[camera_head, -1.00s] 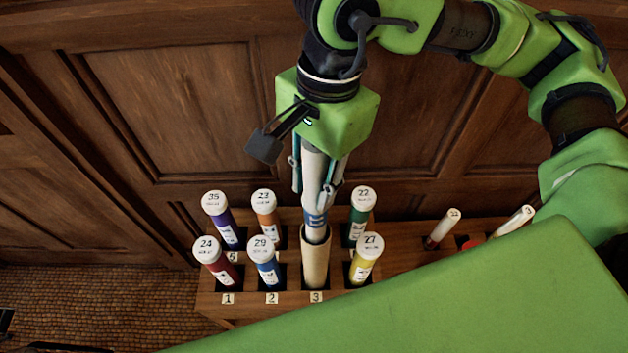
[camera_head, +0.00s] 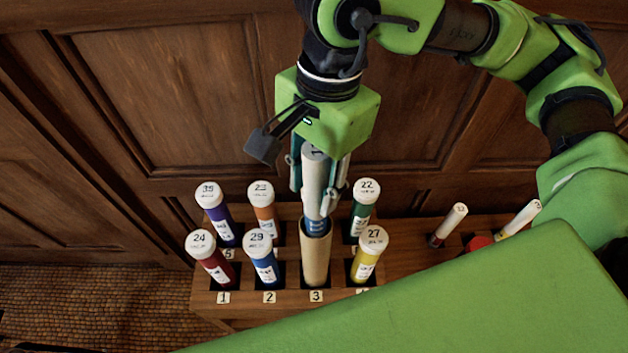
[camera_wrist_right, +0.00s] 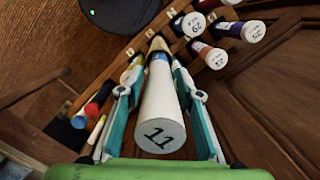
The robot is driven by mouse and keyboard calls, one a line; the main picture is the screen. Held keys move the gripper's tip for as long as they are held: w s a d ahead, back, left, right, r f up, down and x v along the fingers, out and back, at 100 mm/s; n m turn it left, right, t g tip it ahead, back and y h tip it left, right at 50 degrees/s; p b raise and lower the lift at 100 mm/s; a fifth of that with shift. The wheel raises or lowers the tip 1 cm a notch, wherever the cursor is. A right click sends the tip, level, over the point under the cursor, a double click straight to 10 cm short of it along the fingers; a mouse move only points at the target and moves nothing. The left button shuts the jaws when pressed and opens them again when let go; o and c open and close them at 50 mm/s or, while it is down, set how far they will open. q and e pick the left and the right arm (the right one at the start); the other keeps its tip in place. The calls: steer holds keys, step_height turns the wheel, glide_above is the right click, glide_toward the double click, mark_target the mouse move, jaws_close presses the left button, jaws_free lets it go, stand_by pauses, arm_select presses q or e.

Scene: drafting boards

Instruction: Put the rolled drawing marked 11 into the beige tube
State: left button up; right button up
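The rolled drawing marked 11 (camera_head: 315,180) is white with a blue band near its lower end; in the right wrist view its numbered end (camera_wrist_right: 161,135) faces me. My right gripper (camera_head: 318,207) is shut on it, with a teal-padded finger on each side. The drawing stands nearly upright above the beige tube (camera_head: 316,262), which sits in the rack slot labelled 3. Its lower end is at the tube's mouth and seems to be just inside; the exact depth is hidden. The tube's rim also shows beyond the drawing in the wrist view (camera_wrist_right: 158,44). My left gripper is not in view.
The wooden rack (camera_head: 245,298) holds several capped tubes close by: blue 29 (camera_head: 265,268) to the left, yellow 27 (camera_head: 366,265) to the right and green 22 (camera_head: 361,220) behind right. Thin white rolls (camera_head: 448,226) stand farther right. A panelled wall rises behind.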

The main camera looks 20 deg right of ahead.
stand_by(0.3)
steer(key=shift+r, duration=0.15)
steer(key=r, duration=0.7)
steer(key=d+r, duration=0.1)
steer(key=r, duration=0.3)
steer(key=shift+w+d+r, duration=0.1)
steer(key=shift+w+r, duration=0.2)
steer(key=shift+w, duration=0.05)
